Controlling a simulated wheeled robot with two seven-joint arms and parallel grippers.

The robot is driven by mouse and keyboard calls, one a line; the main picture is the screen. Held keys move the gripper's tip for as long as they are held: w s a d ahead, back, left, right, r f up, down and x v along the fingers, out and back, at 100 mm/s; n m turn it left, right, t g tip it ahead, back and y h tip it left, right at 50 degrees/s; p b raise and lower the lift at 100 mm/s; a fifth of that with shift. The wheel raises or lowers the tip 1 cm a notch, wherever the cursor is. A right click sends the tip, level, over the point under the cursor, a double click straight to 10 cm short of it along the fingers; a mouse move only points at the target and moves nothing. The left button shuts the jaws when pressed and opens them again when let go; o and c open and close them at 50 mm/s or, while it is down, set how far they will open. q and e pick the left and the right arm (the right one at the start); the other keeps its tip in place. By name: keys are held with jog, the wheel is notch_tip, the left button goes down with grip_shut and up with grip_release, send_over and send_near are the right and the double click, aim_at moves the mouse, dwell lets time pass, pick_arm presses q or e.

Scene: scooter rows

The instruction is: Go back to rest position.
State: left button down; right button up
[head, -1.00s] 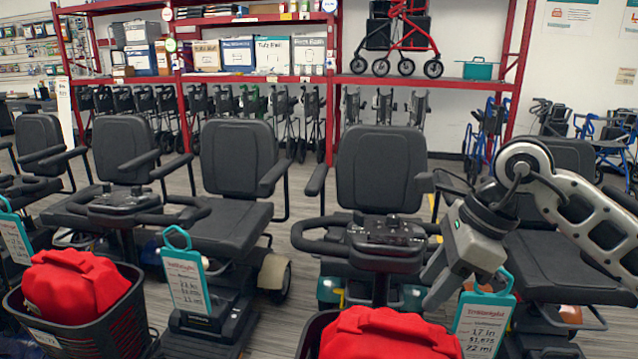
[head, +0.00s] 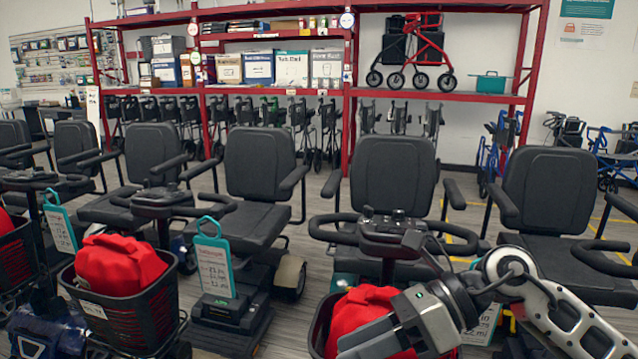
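My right gripper (head: 372,345) is at the bottom of the head view, right of centre. Its arm comes in from the lower right. It is in front of a red bag (head: 350,312) in a black scooter basket (head: 317,335) and hides part of both. I cannot make out its fingertips or whether anything is between them. My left gripper is not in view.
Black scooters with padded seats (head: 380,185) stand in a row across the view. Another basket (head: 140,318) with a red bag (head: 118,268) and a teal-framed price tag (head: 213,270) is at left. Red shelving (head: 440,96) stands behind.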

jog(key=s+a+r+m+t+y, duration=0.1)
jog(key=a+r+m+t+y, duration=0.35)
jog(key=m+y, duration=0.55)
jog(key=w+d+f+m+t+h+p, duration=0.1)
jog(key=d+f+m+t+h, duration=0.55)
jog(key=m, duration=0.85)
jog(key=w+d+f+m+t+h, duration=0.1)
jog(key=d+f+m+t+h, duration=0.3)
jog(key=f+m+t+h, duration=0.8)
jog(key=s+d+f+m+g, duration=0.3)
jog(key=s+f+m+g, duration=0.7)
jog(key=s, duration=0.1)
jog(key=shift+h, duration=0.35)
